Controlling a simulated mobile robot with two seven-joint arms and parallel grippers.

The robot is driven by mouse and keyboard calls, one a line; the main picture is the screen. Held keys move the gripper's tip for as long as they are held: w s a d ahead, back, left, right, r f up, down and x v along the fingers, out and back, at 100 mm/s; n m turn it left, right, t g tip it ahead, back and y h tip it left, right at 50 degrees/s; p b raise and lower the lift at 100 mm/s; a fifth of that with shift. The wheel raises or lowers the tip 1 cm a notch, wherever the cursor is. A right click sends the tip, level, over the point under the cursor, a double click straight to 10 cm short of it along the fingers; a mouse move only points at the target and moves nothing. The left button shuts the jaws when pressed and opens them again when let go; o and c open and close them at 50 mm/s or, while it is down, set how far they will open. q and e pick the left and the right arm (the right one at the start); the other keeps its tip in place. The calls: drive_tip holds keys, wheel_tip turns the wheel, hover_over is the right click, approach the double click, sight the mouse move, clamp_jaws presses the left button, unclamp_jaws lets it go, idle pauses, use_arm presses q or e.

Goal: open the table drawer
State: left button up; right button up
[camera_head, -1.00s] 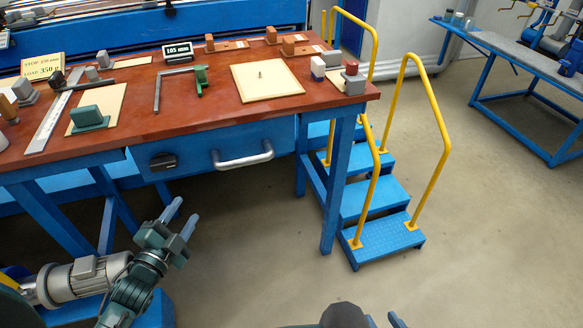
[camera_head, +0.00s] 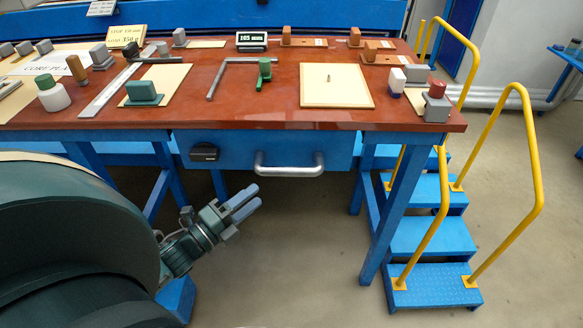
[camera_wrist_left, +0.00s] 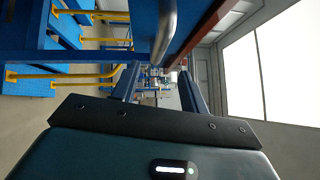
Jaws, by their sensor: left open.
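The blue table drawer (camera_head: 232,150) is under the red-brown tabletop and looks shut. Its silver bar handle (camera_head: 289,171) is on the front, with a black lock or latch (camera_head: 204,152) to its left. My left gripper (camera_head: 244,199) is open and empty, below and left of the handle, apart from it. In the left wrist view the open fingers (camera_wrist_left: 158,82) point forward, and the handle (camera_wrist_left: 165,30) shows at the top, beyond the fingers. My right gripper is not in view.
The red-brown tabletop (camera_head: 270,108) holds several blocks, plates and tools. Blue steps (camera_head: 430,235) with yellow handrails (camera_head: 530,150) stand to the right of the table. A blue table leg (camera_head: 392,210) is right of the drawer. The floor in front is clear.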

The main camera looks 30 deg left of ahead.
sight(286, 171)
use_arm(q)
drive_tip(key=x, duration=1.1)
drive_tip(key=shift+w+p, duration=0.25)
drive_tip(key=shift+p, duration=0.15)
clamp_jaws()
